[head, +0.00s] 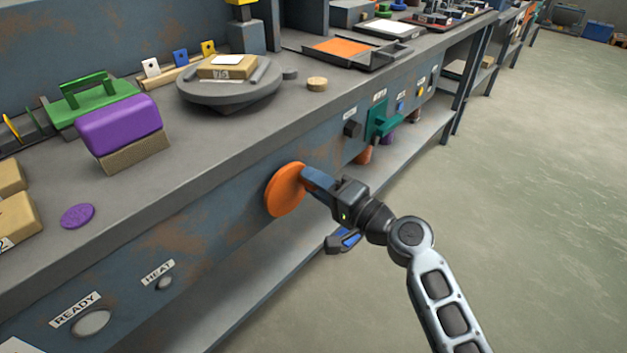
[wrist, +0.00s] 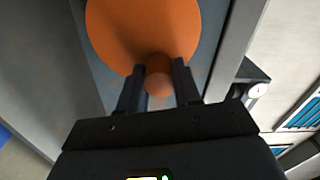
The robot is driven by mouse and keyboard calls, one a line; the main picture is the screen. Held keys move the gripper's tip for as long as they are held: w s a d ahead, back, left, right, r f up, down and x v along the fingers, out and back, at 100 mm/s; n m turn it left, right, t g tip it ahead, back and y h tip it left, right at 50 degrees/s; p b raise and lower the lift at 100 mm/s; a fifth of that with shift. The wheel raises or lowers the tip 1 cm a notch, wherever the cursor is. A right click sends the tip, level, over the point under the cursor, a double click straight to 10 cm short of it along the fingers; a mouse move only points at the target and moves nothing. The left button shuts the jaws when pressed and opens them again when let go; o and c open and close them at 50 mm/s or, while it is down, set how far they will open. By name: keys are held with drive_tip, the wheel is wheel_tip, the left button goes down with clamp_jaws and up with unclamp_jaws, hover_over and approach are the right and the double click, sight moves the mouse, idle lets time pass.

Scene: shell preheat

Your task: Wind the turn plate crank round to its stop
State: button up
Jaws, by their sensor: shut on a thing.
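The turn plate crank is an orange disc (head: 285,190) on the front panel of the bench, with an orange knob sticking out of it. In the wrist view the disc (wrist: 135,30) fills the top middle, and its knob (wrist: 158,78) sits between my two dark fingers. My gripper (head: 312,180) is shut on this knob, reaching in from the right. The knob is hidden by my fingers in the head view. The round grey turn plate (head: 230,93) is on the bench top above, with a cardboard box (head: 228,68) bearing a white label on it.
A purple block on a brown base (head: 122,130), a green handled piece (head: 85,100) and a purple disc (head: 77,216) are on the bench top. A teal bracket (head: 380,122) and dark knob (head: 352,129) stick out of the panel further right. The floor at right is clear.

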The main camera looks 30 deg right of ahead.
drive_tip(key=m, duration=0.2)
drive_tip(key=f+m, duration=0.2)
drive_tip(key=m, duration=0.1)
drive_tip(key=shift+d+m+p, duration=0.25)
drive_tip(key=shift+m+p, duration=0.05)
drive_tip(key=shift+p, duration=0.1)
idle(0.3)
drive_tip(key=o, duration=1.1)
drive_tip(key=shift+c, duration=0.2)
drive_tip(key=v, duration=0.7)
drive_tip(key=shift+s, duration=0.35)
drive_tip(key=shift+d, duration=0.1)
